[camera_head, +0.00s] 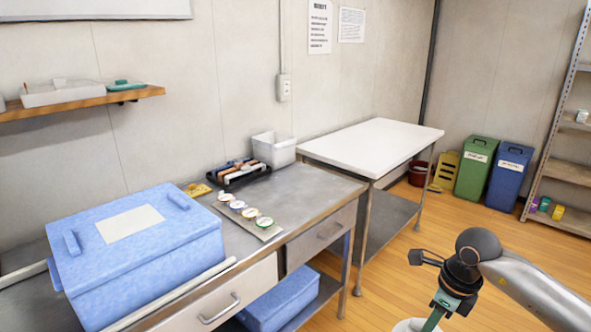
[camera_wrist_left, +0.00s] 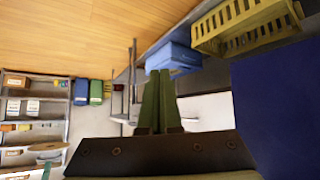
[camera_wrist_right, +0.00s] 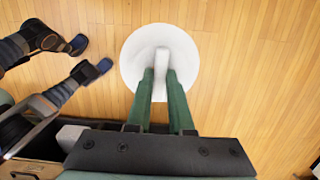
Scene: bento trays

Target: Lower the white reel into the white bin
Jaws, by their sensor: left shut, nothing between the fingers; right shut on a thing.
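The white reel (camera_wrist_right: 181,42) is a round white disc with a raised white hub, seen in the right wrist view. My right gripper (camera_wrist_right: 161,72) is shut on that hub, and the reel hangs over the wooden floor. In the head view the reel (camera_head: 407,326) is cut off by the bottom edge, below my right gripper (camera_head: 431,323). The white bin (camera_head: 284,156) stands on the steel table at the back, far from the reel. My left gripper (camera_wrist_left: 161,100) shows only in the left wrist view, shut with its green fingers together and empty.
A blue lidded box (camera_head: 165,262), a row of round-topped items (camera_head: 246,214) and a black tray (camera_head: 240,181) of items share the steel table (camera_head: 307,190) with the bin. A white-topped table (camera_head: 375,145) stands beside it. The floor (camera_head: 385,265) at right is open.

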